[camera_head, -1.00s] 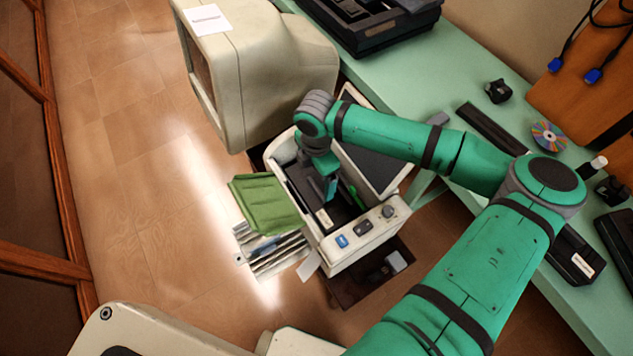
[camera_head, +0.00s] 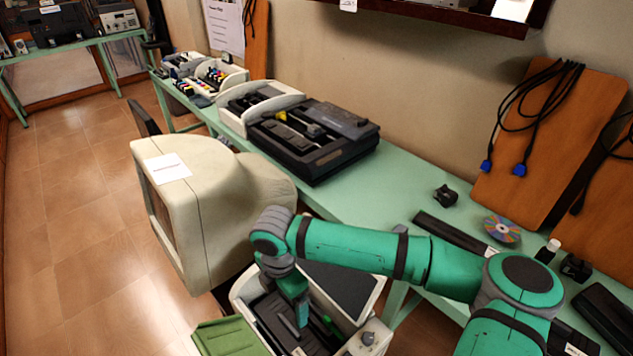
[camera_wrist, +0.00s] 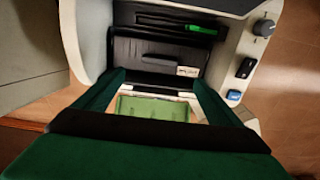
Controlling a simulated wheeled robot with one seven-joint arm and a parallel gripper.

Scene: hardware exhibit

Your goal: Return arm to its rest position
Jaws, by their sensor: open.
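My green arm (camera_head: 370,248) reaches from the lower right across the table edge. Its wrist bends down over an open cream machine (camera_head: 243,290) with a dark inside. My gripper (camera_head: 302,318) points down into or just above that opening, and its depth is hard to tell. In the wrist view my gripper (camera_wrist: 152,85) has its two green fingers spread apart with nothing held between them. Behind the gap show the machine's dark inner block (camera_wrist: 155,62) and a green panel (camera_wrist: 155,107). A small bright green part (camera_wrist: 201,28) sits in the dark slot.
A large cream monitor-like casing (camera_head: 215,215) stands close left of my wrist. The green table (camera_head: 385,180) carries a black device (camera_head: 315,140), a disc (camera_head: 503,229) and small dark items. Boards with cables (camera_head: 545,140) lean on the wall. The floor (camera_head: 90,240) at left is clear.

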